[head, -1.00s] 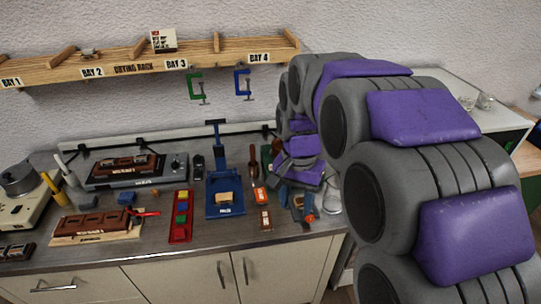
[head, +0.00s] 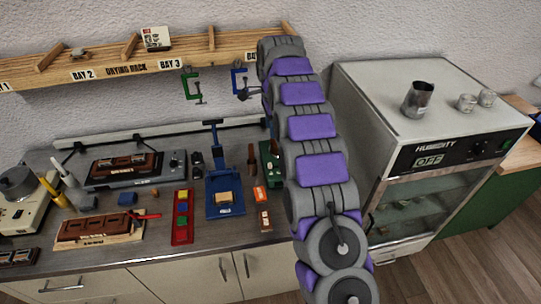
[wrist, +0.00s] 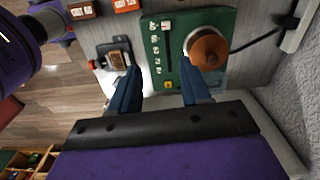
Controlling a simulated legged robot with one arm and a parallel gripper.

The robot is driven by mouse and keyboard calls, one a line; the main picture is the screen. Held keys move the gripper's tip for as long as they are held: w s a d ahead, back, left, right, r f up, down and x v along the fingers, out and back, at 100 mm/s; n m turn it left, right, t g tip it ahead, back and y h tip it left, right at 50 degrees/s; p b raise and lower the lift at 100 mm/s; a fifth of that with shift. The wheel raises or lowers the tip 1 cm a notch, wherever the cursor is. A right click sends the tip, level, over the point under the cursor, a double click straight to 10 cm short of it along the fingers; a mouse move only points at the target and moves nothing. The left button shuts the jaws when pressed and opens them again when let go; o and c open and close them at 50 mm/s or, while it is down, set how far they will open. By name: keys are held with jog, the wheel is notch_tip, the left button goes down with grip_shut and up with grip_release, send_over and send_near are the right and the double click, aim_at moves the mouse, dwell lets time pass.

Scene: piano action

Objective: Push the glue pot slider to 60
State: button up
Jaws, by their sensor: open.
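The glue pot is a green unit (wrist: 174,62) with a round copper-brown pot (wrist: 208,50) on it in the wrist view. A column of small white scale marks (wrist: 155,50) runs along its face. A pale piece (wrist: 166,25) beside the upper marks may be the slider knob; its value is too small to read. My gripper (wrist: 159,66) is open and empty, its two dark blue fingers apart over the green unit's lower part. I cannot tell whether they touch it. In the head view the green unit (head: 269,162) is partly behind my arm, and my gripper is not clearly seen.
A blue press (head: 225,200) and a red tray (head: 182,220) stand left of the glue pot. Green and blue clamps (head: 192,86) hang under the drying rack (head: 130,62). A humidity cabinet (head: 425,150) stands right of my arm. A black cord (wrist: 255,42) runs from the pot.

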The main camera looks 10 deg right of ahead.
jog(key=w, duration=0.1)
jog(key=b, duration=0.3)
send_near(270, 166)
jog(key=shift+m, duration=0.3)
jog(key=f, duration=0.5)
jog(key=w+d+f, duration=0.1)
jog(key=f, duration=0.2)
jog(key=shift+f, duration=0.35)
grip_shut()
jog(key=shift+r, duration=0.1)
